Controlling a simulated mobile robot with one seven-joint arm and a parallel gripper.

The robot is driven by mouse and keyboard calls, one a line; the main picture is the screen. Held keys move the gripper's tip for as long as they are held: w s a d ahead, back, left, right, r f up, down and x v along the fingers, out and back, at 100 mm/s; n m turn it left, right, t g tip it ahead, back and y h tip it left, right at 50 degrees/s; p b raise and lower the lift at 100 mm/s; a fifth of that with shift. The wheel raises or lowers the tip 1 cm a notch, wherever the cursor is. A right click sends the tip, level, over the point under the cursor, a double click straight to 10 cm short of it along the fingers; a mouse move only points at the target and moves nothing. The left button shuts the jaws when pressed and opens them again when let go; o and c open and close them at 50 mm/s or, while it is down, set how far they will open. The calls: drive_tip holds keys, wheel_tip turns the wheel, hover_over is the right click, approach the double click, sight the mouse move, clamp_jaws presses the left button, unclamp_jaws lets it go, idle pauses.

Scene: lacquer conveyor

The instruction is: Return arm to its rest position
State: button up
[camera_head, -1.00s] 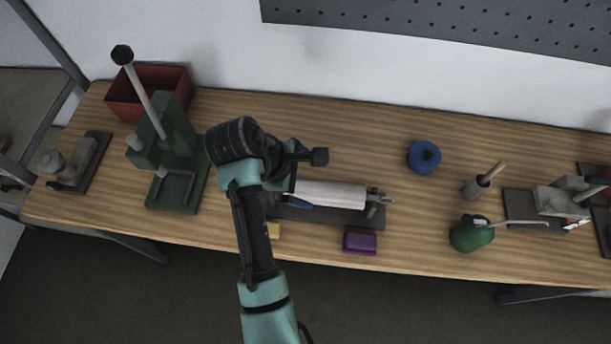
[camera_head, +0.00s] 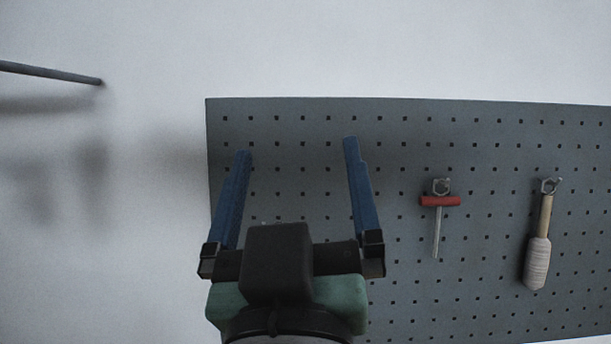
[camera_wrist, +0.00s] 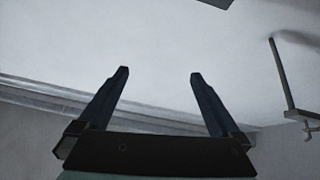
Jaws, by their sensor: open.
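My gripper (camera_head: 297,150) is raised in front of the wall in the head view, its two blue fingers pointing up and spread wide apart. Nothing is between the fingers. It also shows in the wrist view (camera_wrist: 159,72), open and empty against a pale surface. Most of my arm is below the frame and hidden; only the wrist end shows.
A grey pegboard (camera_head: 480,130) is on the wall behind my gripper. A red-handled T-shaped tool (camera_head: 439,202) and a tool with a pale, thick end (camera_head: 538,255) hang on it. A dark bar (camera_head: 50,73) juts in at upper left. The workbench is out of view.

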drive_tip(key=s+r+m+t, duration=0.1)
drive_tip(key=s+r+t, duration=0.1)
drive_tip(key=s+r, duration=0.3)
drive_tip(key=shift+s+d+m+t, duration=0.3)
drive_tip(key=shift+s+d, duration=0.1)
